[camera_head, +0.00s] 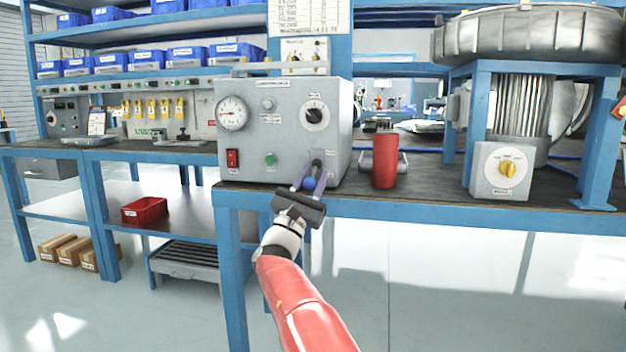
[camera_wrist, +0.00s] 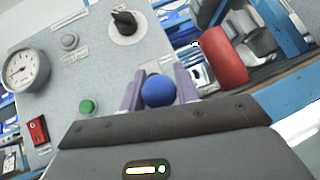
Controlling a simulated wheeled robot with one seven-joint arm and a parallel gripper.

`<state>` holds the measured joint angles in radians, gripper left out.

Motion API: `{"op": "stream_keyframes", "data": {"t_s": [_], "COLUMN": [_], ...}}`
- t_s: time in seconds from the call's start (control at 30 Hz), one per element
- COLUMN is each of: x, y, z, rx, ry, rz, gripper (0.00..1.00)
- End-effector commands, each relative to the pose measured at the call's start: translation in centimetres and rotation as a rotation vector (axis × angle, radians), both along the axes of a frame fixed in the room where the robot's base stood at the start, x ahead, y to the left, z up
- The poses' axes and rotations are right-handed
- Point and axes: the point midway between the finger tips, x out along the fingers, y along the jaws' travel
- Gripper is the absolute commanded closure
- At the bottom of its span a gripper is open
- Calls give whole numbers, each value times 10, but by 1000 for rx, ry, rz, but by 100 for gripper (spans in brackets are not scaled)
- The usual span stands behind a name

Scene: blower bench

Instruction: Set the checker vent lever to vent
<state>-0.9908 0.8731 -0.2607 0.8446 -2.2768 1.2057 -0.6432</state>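The checker (camera_head: 262,112) is a grey box on the bench with a gauge, a red switch, a green button and a black dial. Its vent lever (camera_head: 316,163) is low on the right of the front face, and a blue ball knob (camera_head: 309,184) sticks out toward me. The ball also shows in the wrist view (camera_wrist: 158,91). My gripper (camera_head: 312,177) reaches up to it with purple fingers apart, one on each side of the ball. Narrow gaps seem to show beside the ball. The lever's shaft and small label are mostly hidden or unreadable.
A red cylinder (camera_head: 385,160) stands on the bench just right of the checker. Farther right is a grey box with a yellow knob (camera_head: 507,168) beneath a large blower housing (camera_head: 530,35). Floor in front is clear.

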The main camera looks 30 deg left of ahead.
Motion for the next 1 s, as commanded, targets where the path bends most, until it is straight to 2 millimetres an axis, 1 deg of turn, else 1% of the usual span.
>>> {"op": "stream_keyframes", "data": {"t_s": [0.03,0.1,0.13,0.47,0.57,0.8,0.9,1.0], "x": [0,0,0,-3,-11,-40,-50,-55], "y": [1,0,0,1,2,6,7,7], "z": [-1,-1,-1,-3,-11,-39,-47,-52], "rx": [-2,-1,0,0,-2,-4,-2,-2], "ry": [1,1,1,2,2,3,2,2], "rz": [0,1,0,1,2,2,3,1], "gripper": [62,53,50,50,50,50,50,50]}}
